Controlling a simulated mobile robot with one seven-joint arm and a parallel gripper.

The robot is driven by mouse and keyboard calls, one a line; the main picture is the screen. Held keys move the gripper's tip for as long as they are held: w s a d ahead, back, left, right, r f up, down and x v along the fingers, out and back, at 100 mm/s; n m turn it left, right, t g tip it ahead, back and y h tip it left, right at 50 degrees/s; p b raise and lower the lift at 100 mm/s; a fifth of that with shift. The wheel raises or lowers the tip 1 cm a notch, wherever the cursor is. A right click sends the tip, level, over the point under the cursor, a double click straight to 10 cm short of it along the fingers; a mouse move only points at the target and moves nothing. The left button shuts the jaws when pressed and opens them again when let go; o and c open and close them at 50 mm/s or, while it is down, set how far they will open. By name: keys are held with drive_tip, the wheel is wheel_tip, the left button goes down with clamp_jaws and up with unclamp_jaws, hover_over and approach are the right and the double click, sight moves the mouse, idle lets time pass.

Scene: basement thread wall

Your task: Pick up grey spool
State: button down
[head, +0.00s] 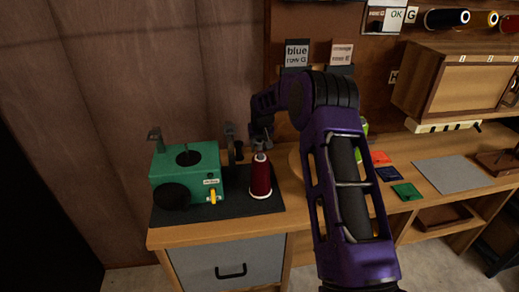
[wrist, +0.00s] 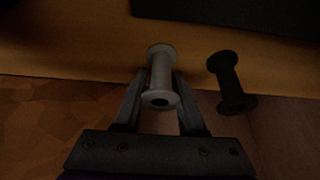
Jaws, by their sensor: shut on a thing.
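The grey spool (wrist: 161,77) is between my gripper's two fingers in the wrist view, its flanged ends showing and a dark hole in the near end. My gripper (wrist: 159,100) is shut on it around the narrow middle. In the head view my gripper (head: 262,141) is at the back of the bench, behind the maroon thread cone. I cannot make out the grey spool in the head view.
A black spool (wrist: 231,82) is just right of the grey one in the wrist view. A green machine (head: 186,172) and the maroon cone (head: 260,178) stand on a dark mat (head: 225,208). A wooden cabinet (head: 455,82) hangs at right.

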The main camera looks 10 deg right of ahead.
wheel_tip(320, 180, up, 10)
drive_tip(key=shift+p, duration=0.7)
